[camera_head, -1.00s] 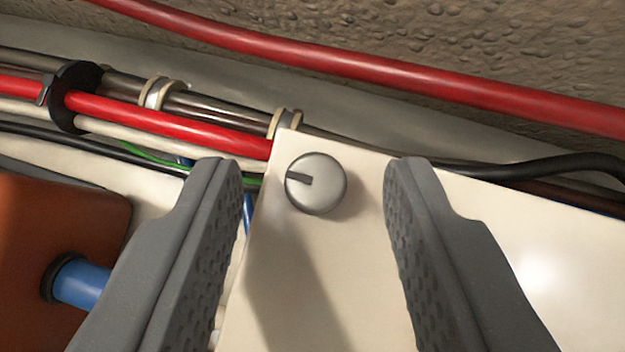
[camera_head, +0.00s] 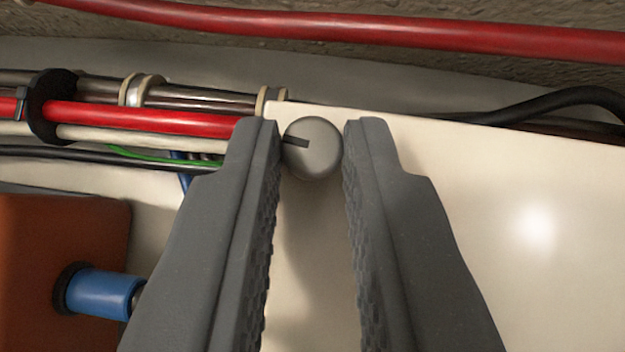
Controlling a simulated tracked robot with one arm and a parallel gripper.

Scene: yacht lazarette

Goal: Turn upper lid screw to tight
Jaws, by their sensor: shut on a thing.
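The upper lid screw (camera_head: 314,158) is a round grey knob with a dark slot mark pointing left and slightly up. It sits near the upper left corner of the cream lid (camera_head: 480,215). My gripper (camera_head: 312,150) has its two dark grey textured fingers on either side of the screw, shut on it at the fingertips. The lid between the fingers is in shadow.
A red cable (camera_head: 160,116) and other lines run left of the lid, held by a black clamp (camera_head: 50,107). A red hose (camera_head: 350,27) crosses above. A brown box (camera_head: 50,250) with a blue fitting (camera_head: 100,293) is at lower left. A black cable (camera_head: 550,100) curves at upper right.

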